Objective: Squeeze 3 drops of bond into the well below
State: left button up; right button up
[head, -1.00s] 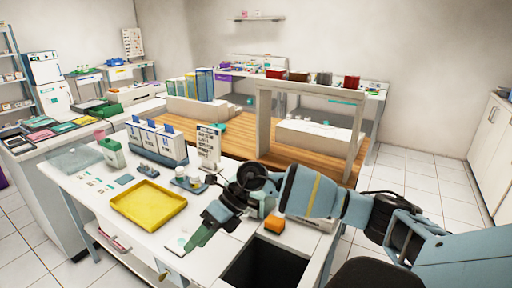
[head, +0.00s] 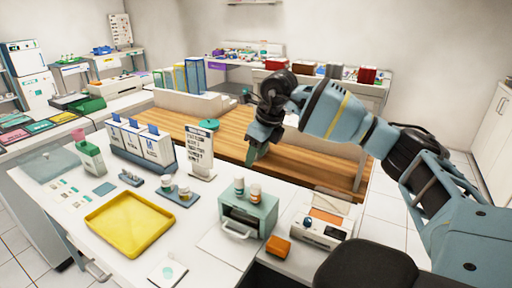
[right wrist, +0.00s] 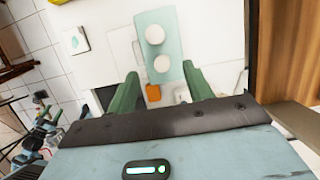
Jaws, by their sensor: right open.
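Two small bottles with white caps and orange-brown labels (head: 239,186) (head: 256,191) stand upright on a pale green box (head: 236,211). In the right wrist view their round caps (right wrist: 155,34) (right wrist: 162,64) show from above. A white square plate with a pale green round spot (head: 168,272) lies at the table's front edge. It also shows in the right wrist view (right wrist: 75,41). I cannot tell which is the bond or the well. My right gripper (head: 252,160) is open and empty, raised behind and above the bottles, with green fingers pointing down. My left gripper is out of view.
A yellow tray (head: 92,218) lies at left. Small cups (head: 184,192) sit on a grey holder, near a printed sign (head: 200,140) and white dispensers (head: 158,147). An orange block (head: 278,246) and a white device (head: 320,232) stand right of the box.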

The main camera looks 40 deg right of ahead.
jog(key=b, duration=0.4)
send_over(257, 186)
notch_tip(257, 186, down, 6)
jog(key=shift+r, duration=0.1)
notch_tip(257, 186, down, 5)
jog(key=shift+b, duration=0.75)
jog(key=shift+f, duration=0.45)
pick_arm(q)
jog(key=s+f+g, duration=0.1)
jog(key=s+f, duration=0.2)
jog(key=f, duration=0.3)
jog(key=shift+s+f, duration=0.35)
pick_arm(e)
jog(key=shift+c, duration=0.3)
